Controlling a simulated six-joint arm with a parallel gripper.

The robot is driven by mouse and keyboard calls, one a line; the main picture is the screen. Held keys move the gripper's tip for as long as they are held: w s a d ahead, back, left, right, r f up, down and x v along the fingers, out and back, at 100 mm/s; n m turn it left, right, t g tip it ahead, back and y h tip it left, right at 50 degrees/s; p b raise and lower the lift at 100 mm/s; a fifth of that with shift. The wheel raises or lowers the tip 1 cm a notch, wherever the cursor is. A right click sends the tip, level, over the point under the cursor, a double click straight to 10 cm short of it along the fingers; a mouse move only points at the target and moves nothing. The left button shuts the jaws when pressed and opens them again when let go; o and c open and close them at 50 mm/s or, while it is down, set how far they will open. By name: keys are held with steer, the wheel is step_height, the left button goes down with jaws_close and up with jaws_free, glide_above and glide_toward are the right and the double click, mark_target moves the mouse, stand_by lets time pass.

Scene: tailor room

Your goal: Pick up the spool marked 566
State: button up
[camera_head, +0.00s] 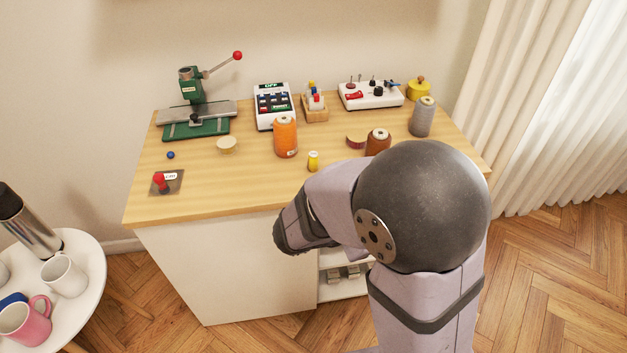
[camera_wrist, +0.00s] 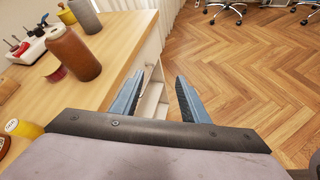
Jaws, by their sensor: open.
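Several thread spools stand upright on the wooden worktop: a large orange one (camera_head: 285,138), a small yellow one (camera_head: 313,161), a brown one (camera_head: 377,143) and a grey one (camera_head: 422,117). No number 566 is legible on any of them. In the wrist view the brown spool (camera_wrist: 74,54) stands left of my gripper (camera_wrist: 158,84), the grey one (camera_wrist: 85,15) behind it, and the small yellow one (camera_wrist: 22,128) at the left edge. My gripper is open and empty, apart from every spool, over the worktop's front edge and the floor. The head view hides its fingers behind my arm.
A green press (camera_head: 195,100), a keypad device (camera_head: 274,105), a small wooden holder (camera_head: 315,107) and a white control box (camera_head: 371,95) line the back. A red-knobbed switch (camera_head: 162,181) sits front left. The front middle of the worktop (camera_head: 235,190) is clear.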

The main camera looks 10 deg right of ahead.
steer(key=w+a+f+n+t+b, duration=0.2)
steer(key=w+a+n+t+b, duration=0.25)
steer(key=w, duration=0.25)
steer(key=n+t+y+b, duration=0.3)
steer(key=n+t+y, duration=0.1)
steer(key=n+t, duration=0.35)
glide_toward(312, 160)
steer(key=shift+w+d, duration=0.2)
steer(key=shift+w, duration=0.25)
steer(key=shift+p+x, duration=0.5)
steer(key=shift+x, duration=3.25)
jaws_close()
